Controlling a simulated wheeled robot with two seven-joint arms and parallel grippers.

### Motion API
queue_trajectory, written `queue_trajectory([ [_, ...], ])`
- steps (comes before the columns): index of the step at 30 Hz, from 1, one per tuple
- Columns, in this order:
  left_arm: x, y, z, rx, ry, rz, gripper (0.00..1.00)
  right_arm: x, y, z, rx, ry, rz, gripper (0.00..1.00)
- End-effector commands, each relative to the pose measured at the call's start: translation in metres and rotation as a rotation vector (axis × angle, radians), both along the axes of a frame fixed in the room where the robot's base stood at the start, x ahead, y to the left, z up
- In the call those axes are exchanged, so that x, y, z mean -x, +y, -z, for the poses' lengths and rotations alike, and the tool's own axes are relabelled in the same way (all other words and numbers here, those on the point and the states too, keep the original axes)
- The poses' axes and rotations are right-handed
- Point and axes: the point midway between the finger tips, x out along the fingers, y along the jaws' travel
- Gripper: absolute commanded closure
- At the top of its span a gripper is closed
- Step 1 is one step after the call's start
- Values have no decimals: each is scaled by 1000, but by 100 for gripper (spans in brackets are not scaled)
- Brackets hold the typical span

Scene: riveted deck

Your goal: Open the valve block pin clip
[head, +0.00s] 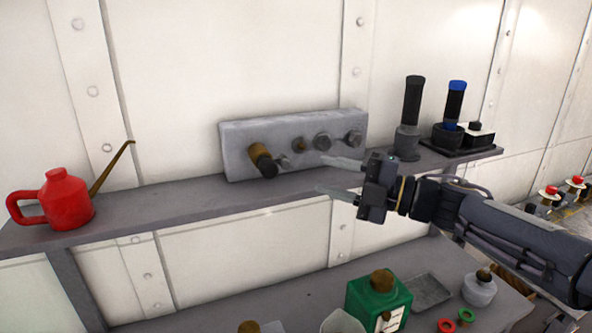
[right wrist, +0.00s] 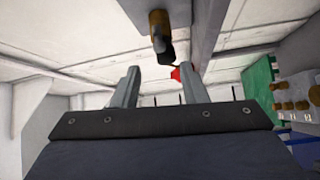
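The grey valve block (head: 232,150) stands on the shelf against the wall. From its front stick out a brown and black cylindrical part (head: 262,160) at the left and several grey bolt-like fittings (head: 322,141) to its right. I cannot tell which part is the pin clip. My right gripper (head: 319,175) is in front of the block, to the right of the brown part and apart from it. Its two fingers are spread with nothing between them. In the right wrist view a brown and black part (right wrist: 160,38) shows beyond the open fingers (right wrist: 159,68). My left gripper is not in view.
A red oil can (head: 67,200) with a long spout stands at the shelf's left end. Dark-handled tools in holders (head: 411,115) stand at the right. A lower shelf holds a green container (head: 372,301), a grey tray (head: 428,291) and a pale jar (head: 480,290).

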Motion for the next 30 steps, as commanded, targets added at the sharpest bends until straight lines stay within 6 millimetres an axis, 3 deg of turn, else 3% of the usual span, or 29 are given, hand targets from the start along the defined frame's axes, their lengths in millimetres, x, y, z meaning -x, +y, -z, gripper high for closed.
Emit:
queue_trajectory([
  [12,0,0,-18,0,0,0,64,-27,56,-6,0,0,-7,61],
  [25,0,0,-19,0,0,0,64,-32,66,-6,1,-1,-3,61],
  [30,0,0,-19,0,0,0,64,-32,66,-6,1,-1,-3,83],
])
